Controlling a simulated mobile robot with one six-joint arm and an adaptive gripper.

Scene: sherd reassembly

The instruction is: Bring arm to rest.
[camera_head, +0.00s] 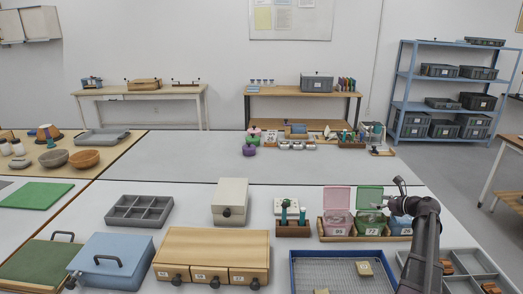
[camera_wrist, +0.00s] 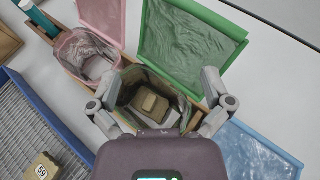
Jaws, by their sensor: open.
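My gripper (camera_head: 397,203) is at the right of the head view, beside and above the row of lidded boxes. In the wrist view my gripper (camera_wrist: 156,92) has its fingers spread wide over the green box. A tan block-like piece (camera_wrist: 151,104) lies inside that box, between the fingers in the picture but apart from them. The green box (camera_head: 369,225) has its lid raised. The pink box (camera_head: 337,224) beside it is also open and shows at the left in the wrist view (camera_wrist: 84,58). The blue box (camera_head: 401,226) is partly hidden by my arm.
A blue-rimmed mesh tray (camera_head: 293,270) holds tan pieces, one (camera_head: 364,268) near its middle. A grey compartment tray (camera_head: 462,260) with brown pieces lies right of my arm. A wooden drawer unit (camera_head: 212,249) stands left. The raised green lid (camera_head: 369,197) stands close to my gripper.

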